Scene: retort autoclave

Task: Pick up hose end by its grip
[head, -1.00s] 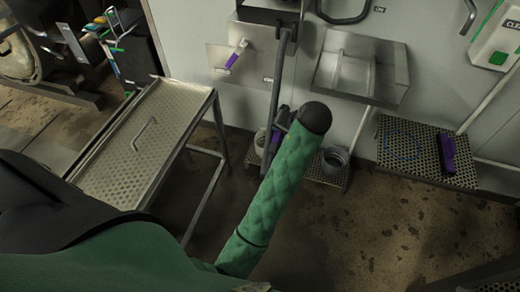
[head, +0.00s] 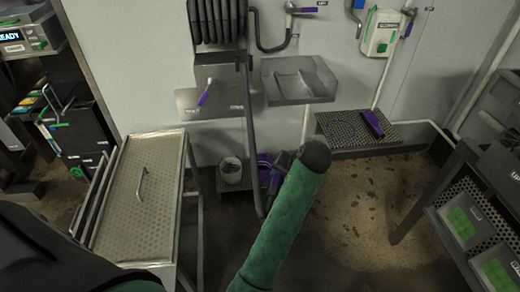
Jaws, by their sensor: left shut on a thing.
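A dark hose (head: 249,125) hangs from the coiled hose (head: 217,22) on the wall. It runs down to a low bend near the floor and back up toward my left gripper (head: 273,180). That gripper is at the end of my green-sleeved arm and is shut on the hose end. Purple (head: 265,160) shows beside the jaws; the jaws and wrist hide much of the grip, so its exact seating is unclear. My right gripper is not in view.
A metal table (head: 145,190) with a handle on top stands left. A grey bucket (head: 232,172) sits behind the gripper. A sink-like tray (head: 298,80) is on the wall. A perforated shelf (head: 355,130) bears a purple object (head: 373,124). A dark rack (head: 470,215) stands right. Floor between is open.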

